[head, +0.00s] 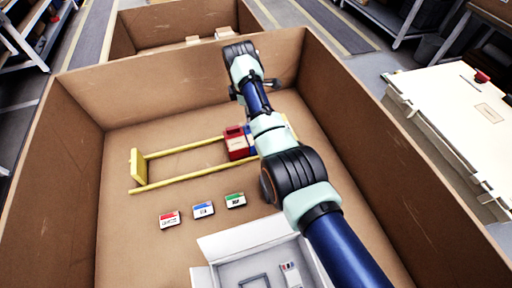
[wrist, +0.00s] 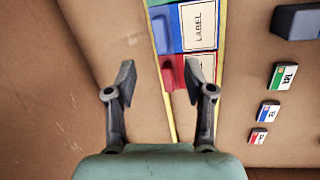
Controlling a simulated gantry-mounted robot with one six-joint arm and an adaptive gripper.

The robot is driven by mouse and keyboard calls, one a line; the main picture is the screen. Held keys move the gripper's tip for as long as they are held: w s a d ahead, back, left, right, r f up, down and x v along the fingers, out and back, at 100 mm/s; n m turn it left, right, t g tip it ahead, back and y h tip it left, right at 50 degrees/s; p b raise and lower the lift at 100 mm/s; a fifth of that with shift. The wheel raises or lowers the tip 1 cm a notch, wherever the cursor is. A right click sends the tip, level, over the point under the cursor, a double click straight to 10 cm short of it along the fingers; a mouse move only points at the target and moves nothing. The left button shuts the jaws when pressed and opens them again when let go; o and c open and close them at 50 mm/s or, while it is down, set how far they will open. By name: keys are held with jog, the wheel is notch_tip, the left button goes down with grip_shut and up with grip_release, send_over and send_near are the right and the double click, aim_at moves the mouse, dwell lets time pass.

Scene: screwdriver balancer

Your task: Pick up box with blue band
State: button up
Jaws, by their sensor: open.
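The small box with the blue band (head: 203,210) lies flat on the floor of the cardboard bin, between the red-banded box (head: 169,219) and the green-banded box (head: 235,200). In the wrist view the blue-banded box (wrist: 268,111) is at the right, well away from my jaws. The red-banded box (wrist: 257,138) and the green-banded box (wrist: 283,76) lie on either side of it. My gripper (wrist: 160,80) is open and empty, pointing down near the larger red block. In the head view my arm partly hides the gripper.
A larger red block (head: 237,142) and a labelled blue block (wrist: 200,25) sit between yellow rails (head: 180,183). A white open tray (head: 220,246) with small items stands at the front. The cardboard bin walls (head: 70,165) enclose everything. The floor at the left is clear.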

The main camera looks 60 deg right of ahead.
aim_at(247, 132)
jog(key=f, duration=0.1)
jog(key=f+b, duration=0.1)
jog(key=d+f, duration=0.1)
jog(key=shift+s+f, duration=0.15)
jog(key=shift+s, duration=0.25)
jog(key=f+b, duration=0.2)
jog(key=d+f+b, duration=0.1)
jog(key=f+b, duration=0.2)
jog(key=shift+d+f, duration=0.1)
grip_shut()
